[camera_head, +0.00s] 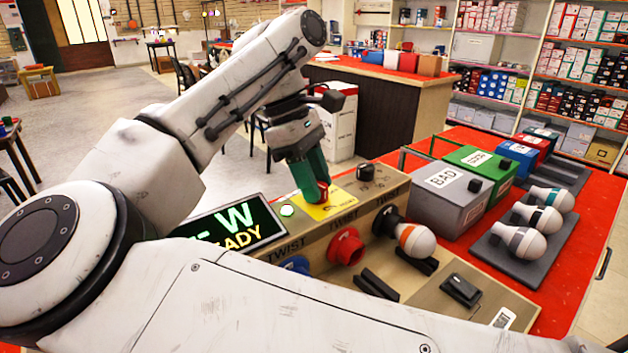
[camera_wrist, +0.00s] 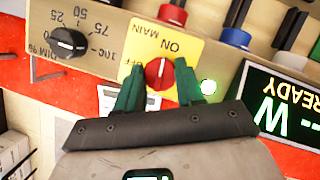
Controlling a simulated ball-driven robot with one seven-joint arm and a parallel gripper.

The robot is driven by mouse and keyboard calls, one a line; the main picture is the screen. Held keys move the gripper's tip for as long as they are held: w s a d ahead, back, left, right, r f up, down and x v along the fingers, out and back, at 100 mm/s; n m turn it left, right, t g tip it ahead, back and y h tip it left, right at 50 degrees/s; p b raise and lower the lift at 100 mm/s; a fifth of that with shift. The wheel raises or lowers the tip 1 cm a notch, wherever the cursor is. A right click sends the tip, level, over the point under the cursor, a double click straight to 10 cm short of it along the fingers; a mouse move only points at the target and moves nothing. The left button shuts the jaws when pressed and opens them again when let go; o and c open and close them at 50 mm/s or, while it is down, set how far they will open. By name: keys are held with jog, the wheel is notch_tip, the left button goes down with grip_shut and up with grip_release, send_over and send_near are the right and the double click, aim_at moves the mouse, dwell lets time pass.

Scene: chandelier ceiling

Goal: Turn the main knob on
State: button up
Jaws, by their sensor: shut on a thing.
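The main knob (camera_wrist: 158,73) is round and red with a pale pointer line, set on a yellow plate (camera_wrist: 183,47) marked MAIN, ON and OFF in the wrist view. My gripper (camera_wrist: 160,80) has green fingers, one on each side of the knob, and is shut on it. In the head view my gripper (camera_head: 318,190) reaches down to the red knob (camera_head: 323,190) on the yellow plate (camera_head: 317,209) on top of the tester box. A green lamp (camera_wrist: 208,87) is lit beside the plate. The display (camera_wrist: 285,110) shows W and READY in the wrist view.
A black dimmer knob (camera_wrist: 68,42) sits beside the plate. The box front has red (camera_head: 346,246) and black (camera_head: 386,221) sockets and a bulb (camera_head: 416,240). Grey BAD (camera_head: 440,205) and green (camera_head: 487,175) bins and a rack of bulbs (camera_head: 523,240) stand to the right.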

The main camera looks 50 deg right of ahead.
jog(key=shift+m+y, duration=0.3)
jog(key=shift+m, duration=0.2)
jog(key=o, duration=1)
jog(key=shift+o, duration=0.2)
jog(key=shift+w+r, duration=0.1)
jog(key=p+v, duration=0.2)
jog(key=v, duration=0.8)
jog(key=shift+w+r, duration=0.2)
